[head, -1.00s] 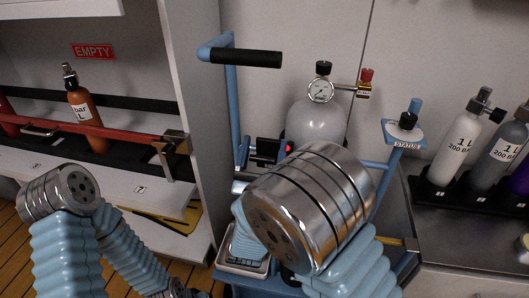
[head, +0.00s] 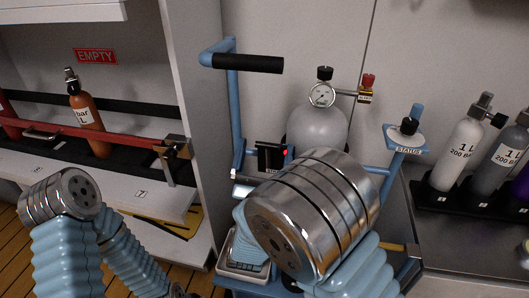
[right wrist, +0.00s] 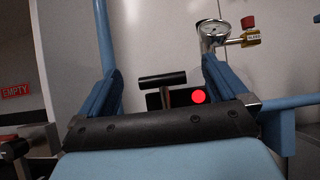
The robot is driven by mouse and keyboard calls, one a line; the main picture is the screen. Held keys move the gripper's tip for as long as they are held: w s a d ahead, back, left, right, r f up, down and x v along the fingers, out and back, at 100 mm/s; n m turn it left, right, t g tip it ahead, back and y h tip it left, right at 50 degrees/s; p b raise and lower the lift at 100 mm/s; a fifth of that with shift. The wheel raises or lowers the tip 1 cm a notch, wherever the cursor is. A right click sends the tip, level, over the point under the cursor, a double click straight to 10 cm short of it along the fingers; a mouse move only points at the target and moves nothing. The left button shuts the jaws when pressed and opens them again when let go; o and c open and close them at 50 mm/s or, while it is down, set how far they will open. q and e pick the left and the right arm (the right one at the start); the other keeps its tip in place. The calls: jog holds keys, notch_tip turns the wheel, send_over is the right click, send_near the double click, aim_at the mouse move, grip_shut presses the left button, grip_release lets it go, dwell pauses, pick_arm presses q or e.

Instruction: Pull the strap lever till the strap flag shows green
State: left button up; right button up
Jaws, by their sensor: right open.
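The strap lever (right wrist: 162,80) shows in the right wrist view as a dark T-shaped handle on a brownish stem. The strap flag (right wrist: 199,96) beside it is a round red light. The flag also shows red in the head view (head: 285,153), on a black block in front of the grey cylinder (head: 318,130). My right gripper (right wrist: 162,70) is open, with one blue finger on each side of the lever in the picture. I cannot tell whether the lever lies between the fingertips or beyond them. My right arm hides much of this area in the head view.
A blue frame with a black handlebar (head: 248,63) stands around the cylinder. A gauge (head: 322,95) and brass valve with red knob (head: 367,88) sit at its top. A status post (head: 407,138) stands right. An orange bottle (head: 87,120) is on the left shelf.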

jog(key=r, duration=0.1)
jog(key=r+p, duration=0.1)
jog(key=r, duration=0.1)
jog(key=shift+s+r, duration=0.3)
jog(key=shift+s, duration=0.05)
jog(key=s+r+p, duration=0.1)
jog(key=s+r, duration=0.3)
jog(key=s, duration=0.2)
jog(key=s+a+r+p, duration=0.1)
jog(key=s+r+p, duration=0.1)
jog(key=s+r, duration=0.2)
jog(key=s, duration=0.3)
jog(key=shift+s+a+r, duration=0.15)
jog(key=shift+r, duration=0.2)
